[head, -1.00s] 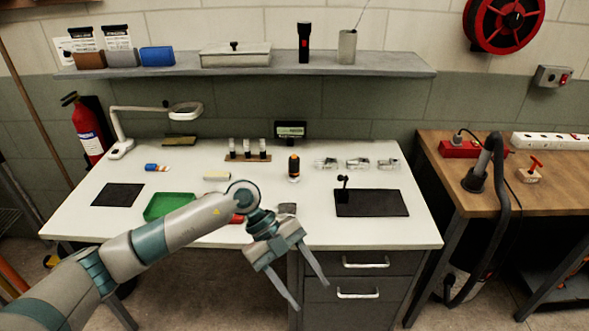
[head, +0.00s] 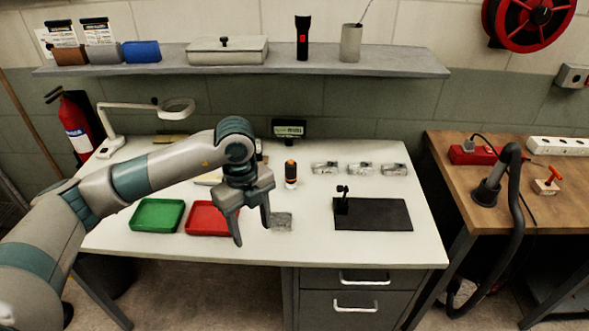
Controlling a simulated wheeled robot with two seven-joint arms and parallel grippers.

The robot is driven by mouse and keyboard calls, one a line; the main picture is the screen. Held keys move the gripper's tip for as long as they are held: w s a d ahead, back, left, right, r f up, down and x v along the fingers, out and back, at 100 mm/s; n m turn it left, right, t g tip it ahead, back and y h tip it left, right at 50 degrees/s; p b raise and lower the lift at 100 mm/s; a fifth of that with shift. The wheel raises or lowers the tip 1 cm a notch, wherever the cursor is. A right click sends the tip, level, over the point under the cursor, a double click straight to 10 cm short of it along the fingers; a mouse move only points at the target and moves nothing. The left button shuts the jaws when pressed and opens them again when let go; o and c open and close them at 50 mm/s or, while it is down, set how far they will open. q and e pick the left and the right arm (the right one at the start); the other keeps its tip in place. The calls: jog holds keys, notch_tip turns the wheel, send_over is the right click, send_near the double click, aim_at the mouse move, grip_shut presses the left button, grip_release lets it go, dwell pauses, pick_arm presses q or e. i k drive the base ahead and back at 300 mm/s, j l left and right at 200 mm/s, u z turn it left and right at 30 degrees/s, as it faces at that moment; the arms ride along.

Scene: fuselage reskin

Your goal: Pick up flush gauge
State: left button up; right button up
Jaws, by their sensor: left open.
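A small black upright gauge-like piece (head: 342,196) stands at the left back of a dark flat plate (head: 380,215) on the right of the white table; I take it to be the flush gauge, but it is too small to be sure. My left gripper (head: 252,230) is open and empty, its fingers pointing down over the table between the red tray (head: 203,222) and a small grey block (head: 281,222). It is apart from the gauge, to its left. My right gripper is not in view.
A green tray (head: 157,215) lies left of the red one. An orange-and-black cylinder (head: 291,175) stands behind the gripper. Several clear-bagged pieces (head: 360,169) and a small display (head: 289,129) are at the back. A shelf (head: 300,75) hangs above.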

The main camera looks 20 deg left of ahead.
aim_at(290, 171)
jog(key=i, duration=1.05)
